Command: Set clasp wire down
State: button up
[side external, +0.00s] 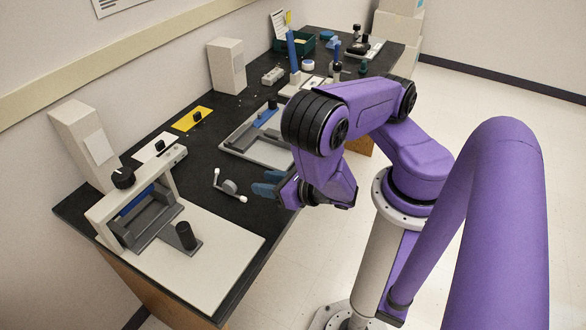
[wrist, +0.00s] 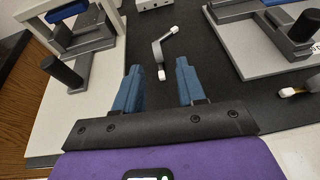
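A bent grey metal piece with white ends, which I take to be the clasp wire (side external: 229,187), lies on the black bench top between the two pale stations. It also shows in the wrist view (wrist: 158,50), ahead of the fingers, with its near white end close to the gap between them. My gripper (side external: 266,182) is to the right of the piece in the side view. In the wrist view, its two blue fingers (wrist: 160,84) are spread wide apart with nothing between them. The gripper is open and apart from the piece.
A pale station with a grey cradle and dark post (side external: 187,236) stands at the near left. Another grey-framed station (side external: 240,150) lies beyond the piece. A white-tipped item (wrist: 288,92) is at the right edge in the wrist view. Bare black bench surrounds the bent piece.

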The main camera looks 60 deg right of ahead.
jog(key=s+d+r+m+g+h, duration=0.4)
jog(key=d+r+m+g+h, duration=0.3)
jog(key=r+m, duration=0.6)
jog(key=s+a+r+m+g+y, duration=0.4)
jog(key=s+a+m+g+y, duration=0.2)
jog(key=s+a+m+y, duration=0.1)
jog(key=s+m+y, duration=0.1)
jog(key=s+m, duration=0.1)
jog(key=s, duration=0.1)
jog(key=shift+s+g, duration=0.15)
jog(key=shift+g, duration=0.15)
